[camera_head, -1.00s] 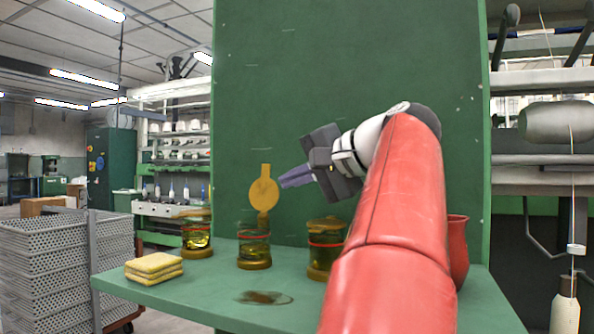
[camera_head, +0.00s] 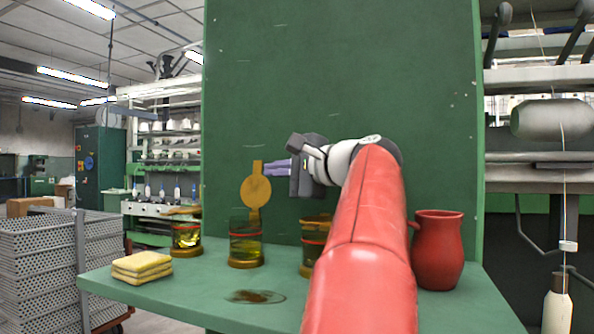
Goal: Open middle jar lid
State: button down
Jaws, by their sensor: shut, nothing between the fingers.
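Three glass jars with yellow-brown bases and red bands stand in a row on the green shelf. The middle jar (camera_head: 246,243) has its round yellow lid (camera_head: 256,191) swung up, standing upright above the rim at the back. The left jar (camera_head: 186,238) has its lid lying flat on top. The right jar (camera_head: 313,240) also looks covered and is partly hidden by my red arm. My gripper (camera_head: 268,170) is shut and empty. Its purple fingers point left at the upper part of the raised lid; I cannot tell whether they touch it.
The green shelf (camera_head: 200,296) also holds a yellow sponge stack (camera_head: 142,267) at the left and a brown stain (camera_head: 256,297) in front. A red jug (camera_head: 438,250) stands right of my arm. A green panel (camera_head: 330,80) rises behind the jars.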

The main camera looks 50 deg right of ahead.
aim_at(261, 165)
jog(key=s+a, duration=0.1)
jog(key=a+r, duration=0.1)
jog(key=a, duration=0.1)
jog(key=shift+s, duration=0.4)
jog(key=shift+f+b, duration=0.1)
jog(key=shift+b, duration=0.2)
jog(key=shift+s+a+n+t+b, duration=0.3)
jog(key=shift+a+n+b, duration=0.25)
jog(key=shift+a+n, duration=0.2)
jog(key=shift+s+a+r, duration=0.15)
jog(key=shift+a+r, duration=0.05)
jog(key=shift+a, duration=0.05)
jog(key=shift+p, duration=0.3)
